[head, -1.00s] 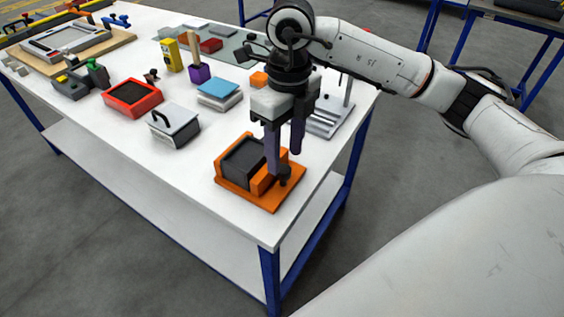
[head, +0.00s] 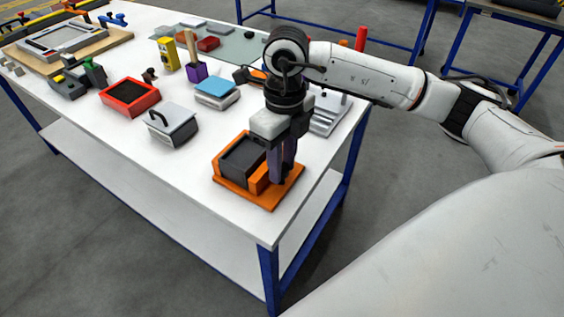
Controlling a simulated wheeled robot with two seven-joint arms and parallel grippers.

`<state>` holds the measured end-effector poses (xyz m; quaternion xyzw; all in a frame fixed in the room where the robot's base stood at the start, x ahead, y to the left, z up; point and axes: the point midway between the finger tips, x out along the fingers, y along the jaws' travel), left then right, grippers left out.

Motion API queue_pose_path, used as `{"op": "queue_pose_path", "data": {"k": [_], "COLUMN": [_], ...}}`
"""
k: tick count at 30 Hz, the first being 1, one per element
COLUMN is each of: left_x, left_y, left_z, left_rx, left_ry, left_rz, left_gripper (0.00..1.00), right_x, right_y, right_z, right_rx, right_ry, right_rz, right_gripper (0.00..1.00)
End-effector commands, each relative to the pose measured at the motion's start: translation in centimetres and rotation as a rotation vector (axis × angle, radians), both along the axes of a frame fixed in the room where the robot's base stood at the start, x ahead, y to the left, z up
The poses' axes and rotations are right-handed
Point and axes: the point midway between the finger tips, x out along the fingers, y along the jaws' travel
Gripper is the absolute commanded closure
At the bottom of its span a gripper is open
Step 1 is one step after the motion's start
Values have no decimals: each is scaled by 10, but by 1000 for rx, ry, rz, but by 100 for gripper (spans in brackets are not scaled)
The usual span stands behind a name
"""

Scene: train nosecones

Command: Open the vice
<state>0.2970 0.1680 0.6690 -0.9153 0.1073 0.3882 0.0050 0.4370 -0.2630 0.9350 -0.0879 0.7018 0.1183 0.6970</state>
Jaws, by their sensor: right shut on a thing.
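The vice (head: 229,180) is orange with a dark block between its jaws. It sits on an orange base plate near the front right corner of the white table. My right gripper (head: 282,180) points down at the right side of the vice. Its fingers are close together and shut at the vice's handle, which they and the gripper body mostly hide. My left gripper is not in view.
The white table (head: 225,215) carries a grey box with a black handle (head: 170,125), a red tray (head: 129,110), a blue-topped block (head: 216,90) and a purple holder (head: 196,70). A silver fixture (head: 328,118) stands behind my right gripper. The front edge is close to the vice.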

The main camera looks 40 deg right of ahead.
Motion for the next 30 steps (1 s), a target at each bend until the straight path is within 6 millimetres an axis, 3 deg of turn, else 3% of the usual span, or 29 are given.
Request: {"op": "queue_pose_path", "data": {"k": [7, 18, 19, 22, 30], "left_x": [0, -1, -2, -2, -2], "left_y": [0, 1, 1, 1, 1], "left_z": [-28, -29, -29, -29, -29], "left_rx": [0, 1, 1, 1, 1], "left_ry": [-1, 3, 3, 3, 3], "left_rz": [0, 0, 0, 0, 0], "left_gripper": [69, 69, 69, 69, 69], "right_x": [1, 1, 1, 0, 1], "right_y": [0, 0, 0, 0, 0], "right_z": [-3, 1, 1, 1, 1], "right_rx": [0, 2, 2, 2, 1], "right_ry": [-4, -2, -2, -2, -1], "right_rz": [217, 276, 276, 275, 273], "right_gripper": [96, 96, 72, 55, 55]}}
